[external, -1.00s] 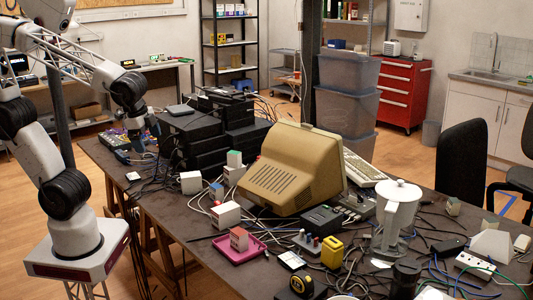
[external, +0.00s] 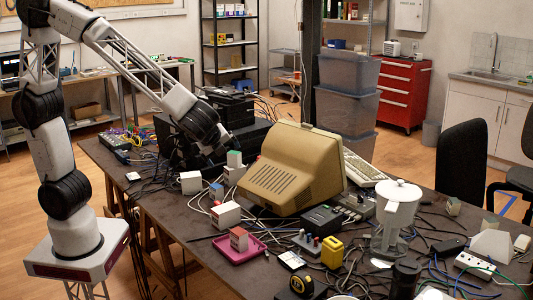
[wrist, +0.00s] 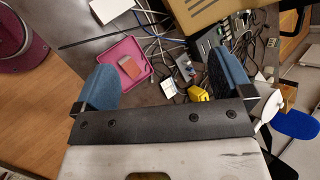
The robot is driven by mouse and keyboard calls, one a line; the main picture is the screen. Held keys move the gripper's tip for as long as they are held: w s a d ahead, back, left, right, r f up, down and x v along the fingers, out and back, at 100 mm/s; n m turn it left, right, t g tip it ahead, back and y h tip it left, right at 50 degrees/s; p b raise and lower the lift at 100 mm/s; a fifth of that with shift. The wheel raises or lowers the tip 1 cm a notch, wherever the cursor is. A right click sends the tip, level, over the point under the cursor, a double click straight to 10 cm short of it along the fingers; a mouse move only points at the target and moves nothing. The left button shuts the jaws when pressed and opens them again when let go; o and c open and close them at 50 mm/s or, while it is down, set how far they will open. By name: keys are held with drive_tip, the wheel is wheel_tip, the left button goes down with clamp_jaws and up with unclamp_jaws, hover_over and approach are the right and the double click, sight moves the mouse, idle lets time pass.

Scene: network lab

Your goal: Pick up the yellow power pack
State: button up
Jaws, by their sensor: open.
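The yellow power pack (external: 332,252) stands on the dark table, in front of the beige monitor and right of the pink tray. In the wrist view a small yellow shape (wrist: 198,93), seemingly the pack, shows beside the right finger, partly hidden at the gripper's edge. My gripper (wrist: 166,80) is open and empty, with its two blue fingers wide apart.
Loose cables cover much of the table.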

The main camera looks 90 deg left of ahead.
drive_tip(key=w+d+f+m+t+y, duration=0.25)
drive_tip(key=w+f+m, duration=0.25)
drive_tip(key=w, duration=0.6)
drive_tip(key=m+t+h, duration=0.2)
drive_tip(key=m+t, duration=0.3)
drive_tip(key=m, duration=0.6)
approach(328, 246)
drive_tip(key=shift+y, duration=0.25)
drive_tip(key=x, duration=0.4)
drive_tip(key=shift+s+a, duration=0.15)
drive_tip(key=shift+a, duration=0.35)
drive_tip(key=shift+w+d+f+m, duration=0.2)
drive_tip(key=shift+d+f+m, duration=0.1)
drive_tip(key=shift+f, duration=0.1)
drive_tip(key=shift+x, duration=1.25)
drive_tip(key=shift+w, duration=0.15)
drive_tip(key=shift+x, duration=2.55)
